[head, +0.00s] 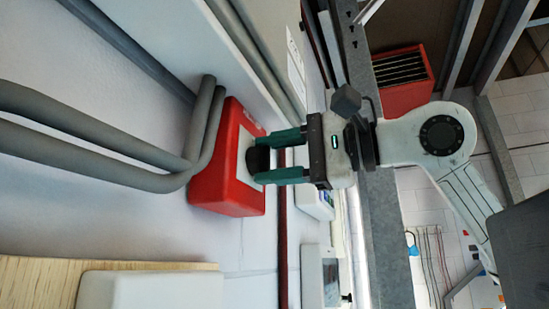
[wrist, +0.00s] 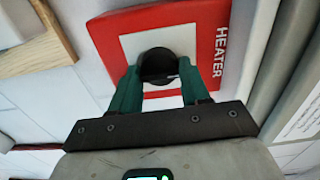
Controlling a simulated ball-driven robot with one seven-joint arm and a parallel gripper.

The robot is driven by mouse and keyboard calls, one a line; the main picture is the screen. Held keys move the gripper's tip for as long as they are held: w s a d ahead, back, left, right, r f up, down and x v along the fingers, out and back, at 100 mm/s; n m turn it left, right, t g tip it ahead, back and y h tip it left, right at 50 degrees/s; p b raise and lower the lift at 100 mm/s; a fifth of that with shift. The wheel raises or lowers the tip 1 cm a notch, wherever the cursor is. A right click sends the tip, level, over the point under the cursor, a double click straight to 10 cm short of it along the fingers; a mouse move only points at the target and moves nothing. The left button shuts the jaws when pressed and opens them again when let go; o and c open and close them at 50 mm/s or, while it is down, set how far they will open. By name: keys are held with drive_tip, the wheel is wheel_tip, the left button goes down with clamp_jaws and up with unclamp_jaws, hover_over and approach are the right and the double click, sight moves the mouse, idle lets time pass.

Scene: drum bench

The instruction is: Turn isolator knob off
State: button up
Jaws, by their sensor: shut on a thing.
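The isolator is a red box (head: 228,185) on the white wall, left of centre in the head view. In the wrist view its red face (wrist: 105,38) has a white panel and the word HEATER. A round black knob (wrist: 158,62) sits in the middle of that panel; it also shows in the head view (head: 258,160). My gripper (head: 272,158) has green fingers, one on each side of the knob, and is shut on it. The fingers hide the knob's sides in the wrist view. A small light mark shows near the knob's lower right edge.
A wooden board (head: 40,285) with a white box (head: 150,290) is at the lower left. A grey beam (head: 378,200) runs behind my gripper.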

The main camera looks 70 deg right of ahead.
idle(0.4)
drive_tip(key=o, duration=1)
drive_tip(key=s+b, duration=0.1)
drive_tip(key=s, duration=0.4)
drive_tip(key=s+b, duration=0.1)
drive_tip(key=s, duration=0.5)
drive_tip(key=shift+d+b, duration=0.2)
drive_tip(key=shift+b, duration=0.15)
drive_tip(key=shift+w, duration=0.1)
